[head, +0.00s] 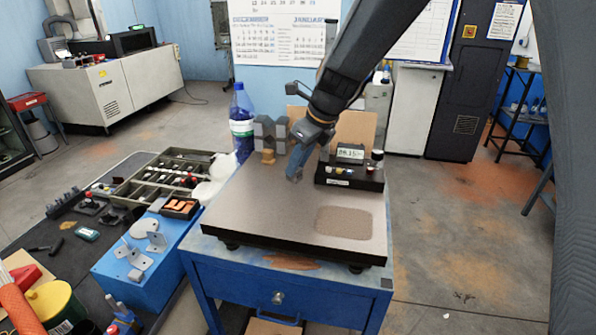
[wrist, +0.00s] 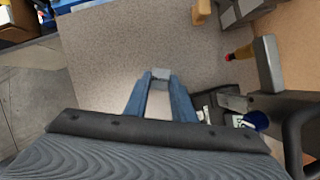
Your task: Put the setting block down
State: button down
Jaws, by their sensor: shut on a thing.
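My gripper (head: 295,175) is over the back middle part of the speckled surface plate (head: 262,215). In the wrist view its two blue fingers (wrist: 160,82) are shut on a small grey block (wrist: 161,74), the setting block. The block's top face shows between the fingertips; its lower part is hidden. In the head view the block is hard to tell apart from the fingers. I cannot tell whether it touches the plate. The plate also fills the middle of the wrist view (wrist: 115,55). A tan rectangular patch (head: 344,222) lies at the plate's front right.
A black gauge unit with a display (head: 350,153) stands right of my gripper. Grey notched blocks (head: 270,130) and a tan piece (head: 267,157) stand behind left, near a blue bottle (head: 241,110). A parts tray (head: 165,180) lies farther left. The plate's front left is clear.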

aim_at(299, 170)
jog(key=shift+f+p, duration=0.35)
jog(key=shift+f, duration=1.2)
jog(key=shift+f, duration=0.15)
jog(key=c, duration=1.5)
grip_release()
jog(key=b+v, duration=0.3)
jog(key=v, duration=0.9)
jog(key=shift+b, duration=0.4)
